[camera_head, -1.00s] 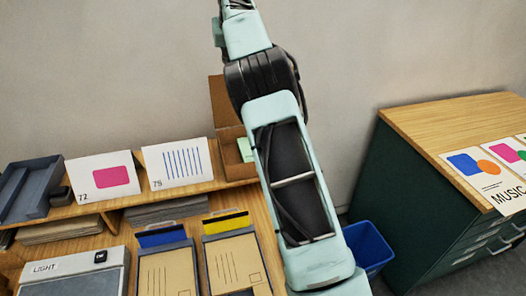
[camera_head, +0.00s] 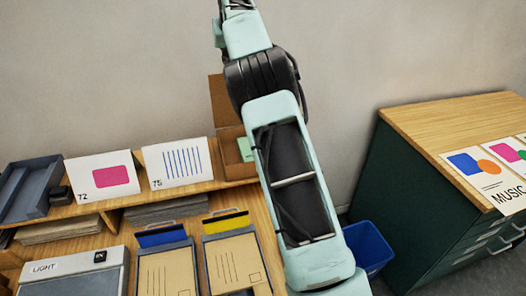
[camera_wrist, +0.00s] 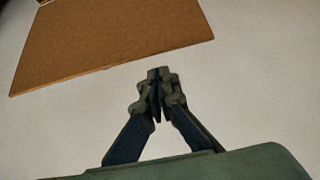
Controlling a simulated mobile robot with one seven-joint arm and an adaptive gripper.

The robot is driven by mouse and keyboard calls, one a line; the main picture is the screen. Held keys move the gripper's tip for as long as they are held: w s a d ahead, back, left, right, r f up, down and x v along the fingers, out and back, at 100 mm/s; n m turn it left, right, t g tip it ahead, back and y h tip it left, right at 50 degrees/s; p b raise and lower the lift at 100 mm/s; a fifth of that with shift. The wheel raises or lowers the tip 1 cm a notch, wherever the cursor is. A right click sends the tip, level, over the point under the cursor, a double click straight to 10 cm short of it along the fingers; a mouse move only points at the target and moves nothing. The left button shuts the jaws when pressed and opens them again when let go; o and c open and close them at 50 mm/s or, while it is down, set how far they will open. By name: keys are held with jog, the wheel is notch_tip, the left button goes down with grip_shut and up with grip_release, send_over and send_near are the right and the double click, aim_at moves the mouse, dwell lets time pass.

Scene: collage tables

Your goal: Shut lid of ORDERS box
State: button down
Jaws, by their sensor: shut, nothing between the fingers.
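A brown cardboard box (camera_head: 231,143) stands on the shelf behind the table, partly hidden by my arm. Its lid (camera_head: 217,100) is raised, standing up near the wall, and a green item (camera_head: 245,149) shows inside. No ORDERS label is readable. In the wrist view a flat brown cardboard panel (camera_wrist: 115,40), which looks like the lid, lies beyond the fingers against the pale wall. My gripper (camera_wrist: 158,75) is shut and empty, its fingertips just below the panel's lower edge in the picture, with no clear contact. The fingers do not show in the head view.
Cards 72 (camera_head: 103,176) and 75 (camera_head: 178,163) stand on the shelf left of the box, with a grey tray (camera_head: 30,188) further left. Envelope trays and a LIGHT box (camera_head: 72,275) are in front. A blue bin (camera_head: 368,247) and green cabinet (camera_head: 400,200) are at right.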

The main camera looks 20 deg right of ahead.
jog(key=shift+f+b, duration=1.75)
jog(key=shift+f, duration=1.05)
jog(key=shift+s+b, duration=0.15)
jog(key=shift+b, duration=0.2)
jog(key=s+b, duration=1.1)
jog(key=b, duration=0.1)
jog(key=shift+s+b, duration=0.4)
notch_tip(320, 180, up, 8)
jog(key=p, duration=0.8)
dwell(1.2)
